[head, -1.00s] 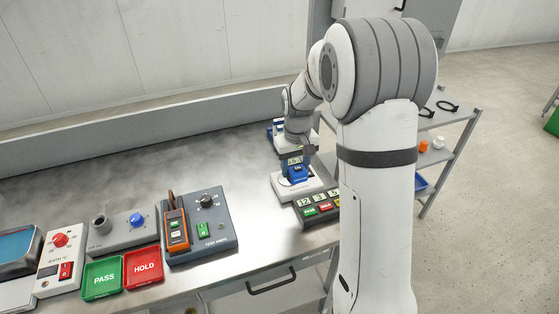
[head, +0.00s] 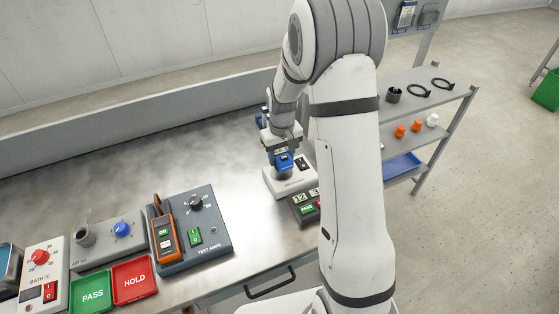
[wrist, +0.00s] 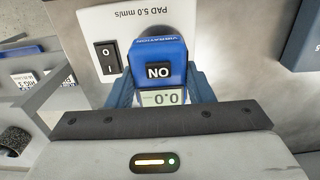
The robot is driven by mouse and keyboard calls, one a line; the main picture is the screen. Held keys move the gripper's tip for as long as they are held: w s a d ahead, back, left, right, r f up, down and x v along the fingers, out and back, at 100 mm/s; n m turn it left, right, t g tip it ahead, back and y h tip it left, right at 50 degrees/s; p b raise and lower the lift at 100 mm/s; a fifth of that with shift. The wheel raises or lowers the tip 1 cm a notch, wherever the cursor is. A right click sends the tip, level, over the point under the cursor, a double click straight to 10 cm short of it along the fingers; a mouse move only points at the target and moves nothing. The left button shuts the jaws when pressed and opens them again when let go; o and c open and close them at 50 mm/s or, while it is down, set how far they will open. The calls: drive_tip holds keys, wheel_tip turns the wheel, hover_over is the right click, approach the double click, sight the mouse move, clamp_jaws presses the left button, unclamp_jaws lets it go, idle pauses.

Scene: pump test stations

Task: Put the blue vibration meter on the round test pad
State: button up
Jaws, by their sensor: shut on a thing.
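The blue vibration meter (head: 285,163) is upright in my gripper (head: 283,152), low over the white pad station (head: 280,187). In the wrist view the meter (wrist: 158,49) shows a black ON button and a display reading 0.0, upside down. The blue-grey fingers of my gripper (wrist: 160,88) are shut on its two sides. The white station (wrist: 92,22) is marked PAD 5.0 mm/s and has a black rocker switch (wrist: 107,58). The round pad is hidden behind the meter, so I cannot tell whether they touch.
A counter box with a green button (head: 305,208) stands in front of the station. To the left are an orange clamp meter (head: 165,238) on the test amps box (head: 205,230) and PASS (head: 92,294) and HOLD (head: 134,281) trays. A shelf rack (head: 400,165) stands right.

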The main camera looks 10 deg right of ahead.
sight(282, 162)
drive_tip(key=shift+f, duration=1.5)
drive_tip(key=o, duration=1.3)
drive_tip(key=shift+c, duration=0.2)
wheel_tip(282, 162, up, 11)
drive_tip(key=shift+r+b, duration=0.1)
drive_tip(key=shift+b, duration=0.3)
drive_tip(key=shift+s+r, duration=0.2)
drive_tip(key=shift+r, duration=0.5)
drive_tip(key=s+r+m+t, duration=0.1)
drive_tip(key=s+r, duration=0.3)
drive_tip(key=s, duration=0.8)
drive_tip(key=s+r+m+t, duration=0.1)
drive_tip(key=s+r, duration=0.4)
drive_tip(key=s, duration=0.7)
drive_tip(key=shift+s+a+r+t, duration=0.15)
drive_tip(key=shift+s+t, duration=0.25)
drive_tip(key=shift+t, duration=0.1)
